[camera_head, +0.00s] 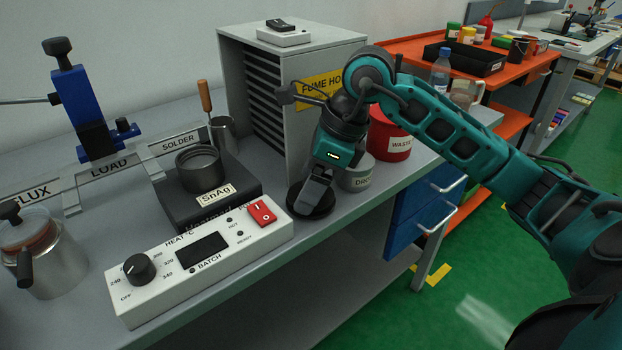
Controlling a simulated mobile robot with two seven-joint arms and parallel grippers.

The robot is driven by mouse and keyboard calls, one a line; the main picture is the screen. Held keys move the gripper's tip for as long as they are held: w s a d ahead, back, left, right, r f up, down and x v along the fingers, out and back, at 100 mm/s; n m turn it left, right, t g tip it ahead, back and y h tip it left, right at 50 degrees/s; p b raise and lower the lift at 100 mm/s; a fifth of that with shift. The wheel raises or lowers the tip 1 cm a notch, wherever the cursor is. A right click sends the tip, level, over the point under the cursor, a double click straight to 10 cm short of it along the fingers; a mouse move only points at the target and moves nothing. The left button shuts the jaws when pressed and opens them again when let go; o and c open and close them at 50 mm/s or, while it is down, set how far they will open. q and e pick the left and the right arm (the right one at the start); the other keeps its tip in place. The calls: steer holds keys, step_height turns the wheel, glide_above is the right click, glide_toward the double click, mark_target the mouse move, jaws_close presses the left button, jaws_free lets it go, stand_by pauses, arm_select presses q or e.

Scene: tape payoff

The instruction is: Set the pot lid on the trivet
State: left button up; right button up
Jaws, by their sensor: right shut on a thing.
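The pot lid (311,207) looks like a dark round disc low over the bench's front edge, right of the white control box. My right gripper (317,190) comes down on it from above and is shut on it; the fingers hide its middle. I cannot make out a separate trivet; it may be hidden under the disc. I cannot tell whether the disc touches the surface below. The solder pot (200,158) stands open on its dark SnAg block (212,198). My left gripper is not in view.
A grey canister (357,176) labelled DRO and a red waste bin (392,142) stand close behind my right gripper. The fume hood cabinet (336,62) is behind. The white heat control box (169,286) lies to the left. A metal cup (223,134) stands beside the cabinet.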

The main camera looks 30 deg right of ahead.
steer(key=shift+f, duration=0.2)
steer(key=o, duration=1)
steer(key=shift+c, duration=0.2)
steer(key=shift+r, duration=0.15)
steer(key=shift+w+r+p, duration=0.1)
steer(key=shift+r+p, duration=2.45)
steer(key=shift+r, duration=1.05)
steer(key=shift+f, duration=0.1)
